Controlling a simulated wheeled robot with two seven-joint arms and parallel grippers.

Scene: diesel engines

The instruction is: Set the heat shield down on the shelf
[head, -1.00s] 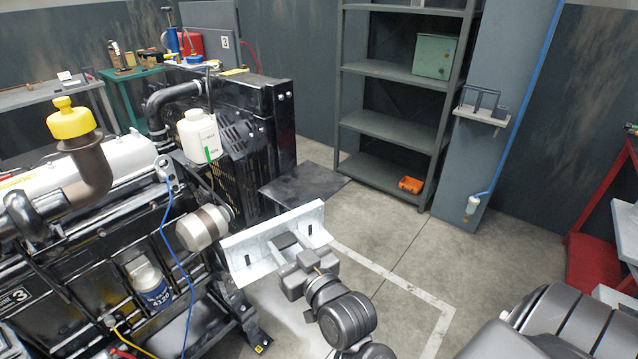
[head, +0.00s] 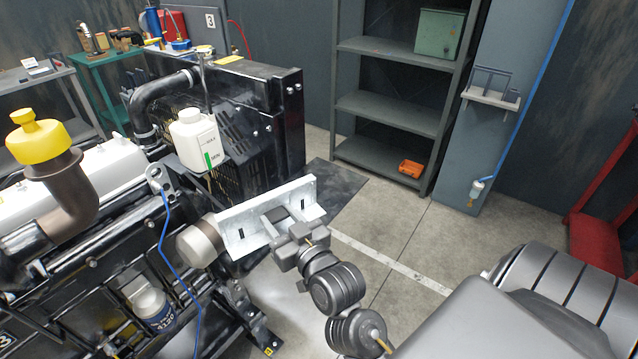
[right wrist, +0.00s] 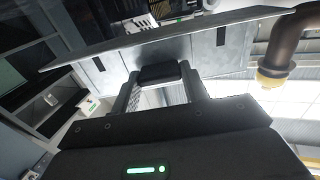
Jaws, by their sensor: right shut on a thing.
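The heat shield (head: 238,228) is a pale grey bent metal plate with dark slots. My right gripper (head: 282,222) is shut on it and holds it in the air beside the engine, close to the round metal canister on the engine's side. In the right wrist view the heat shield (right wrist: 215,48) spans the top, with the right gripper (right wrist: 160,76) at its middle. The grey shelf (head: 395,112) stands against the back wall, apart from the shield. Its middle and lower boards look mostly bare. My left gripper is not in view.
The black engine (head: 100,270) fills the left side, with a yellow-capped pipe (head: 38,140) and a white bottle (head: 198,142). A green box (head: 438,32) and an orange case (head: 411,168) sit on the shelf. A red cart (head: 598,225) stands at right. Floor before the shelf is clear.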

